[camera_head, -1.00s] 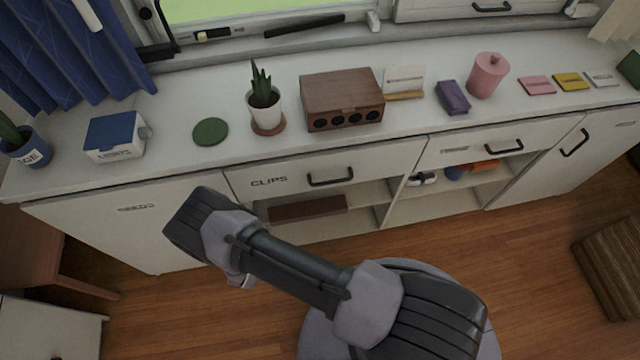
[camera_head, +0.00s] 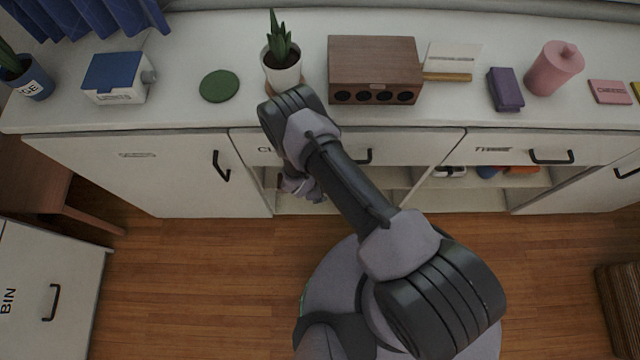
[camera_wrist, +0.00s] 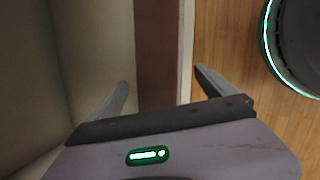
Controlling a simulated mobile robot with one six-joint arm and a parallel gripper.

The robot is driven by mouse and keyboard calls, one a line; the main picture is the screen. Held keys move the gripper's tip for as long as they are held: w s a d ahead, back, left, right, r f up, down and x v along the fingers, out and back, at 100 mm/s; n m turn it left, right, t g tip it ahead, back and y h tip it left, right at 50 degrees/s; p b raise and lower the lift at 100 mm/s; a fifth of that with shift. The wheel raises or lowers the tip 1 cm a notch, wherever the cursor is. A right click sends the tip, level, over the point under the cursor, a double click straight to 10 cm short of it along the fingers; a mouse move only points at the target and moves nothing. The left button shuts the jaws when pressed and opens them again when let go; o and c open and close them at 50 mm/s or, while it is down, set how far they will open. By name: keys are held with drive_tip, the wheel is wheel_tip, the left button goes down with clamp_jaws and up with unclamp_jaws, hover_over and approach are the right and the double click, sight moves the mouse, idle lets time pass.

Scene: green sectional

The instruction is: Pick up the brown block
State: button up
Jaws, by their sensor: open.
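The brown block (camera_wrist: 158,45) is a long dark-brown bar in the wrist view, running from the top edge down behind my gripper's body. It lies on the open cabinet shelf, beside the pale shelf edge (camera_wrist: 187,40). My gripper (camera_wrist: 162,82) is open, with one finger on each side of the block's line; I cannot tell whether the fingers touch it. In the head view my gripper (camera_head: 303,188) is in front of the open shelf under the clips drawer, and my arm hides most of the block there.
The white cabinet (camera_head: 185,185) has a door with a black handle (camera_head: 221,166) left of the shelf. On its top stand a potted plant (camera_head: 283,75), a brown box with round holes (camera_head: 375,70) and a green disc (camera_head: 219,86). Wooden floor (camera_head: 180,290) is clear in front.

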drive_tip(key=shift+w+f, duration=0.15)
drive_tip(key=shift+f, duration=0.25)
drive_tip(key=shift+r, duration=0.1)
drive_tip(key=c, duration=1.4)
